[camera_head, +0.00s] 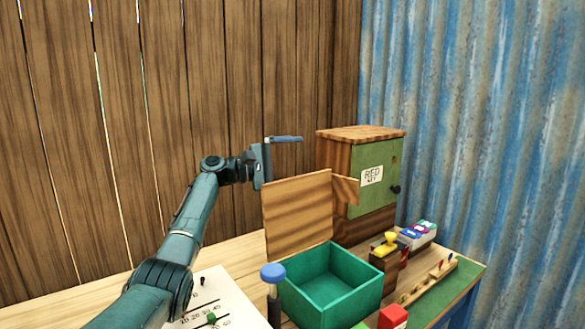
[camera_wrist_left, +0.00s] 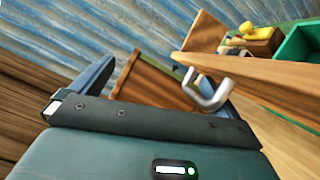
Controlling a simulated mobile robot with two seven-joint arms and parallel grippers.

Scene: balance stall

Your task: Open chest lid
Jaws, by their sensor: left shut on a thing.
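The chest (camera_head: 335,288) is a green open-topped box on the table, and its inside looks empty. Its wooden lid (camera_head: 297,210) stands upright at the back left edge, so the chest is open. The lid also shows close up in the left wrist view (camera_wrist_left: 265,85), with a silver metal handle (camera_wrist_left: 212,97) on its face. My right gripper is not in view.
A wooden cabinet (camera_head: 340,150) with a green door labelled RED stands close behind the lid. A blue-topped knob (camera_head: 273,272) stands in front of the chest. A yellow-topped block (camera_head: 385,245) and coloured boxes (camera_head: 417,233) are at the right. A corrugated wall (camera_head: 470,110) is behind.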

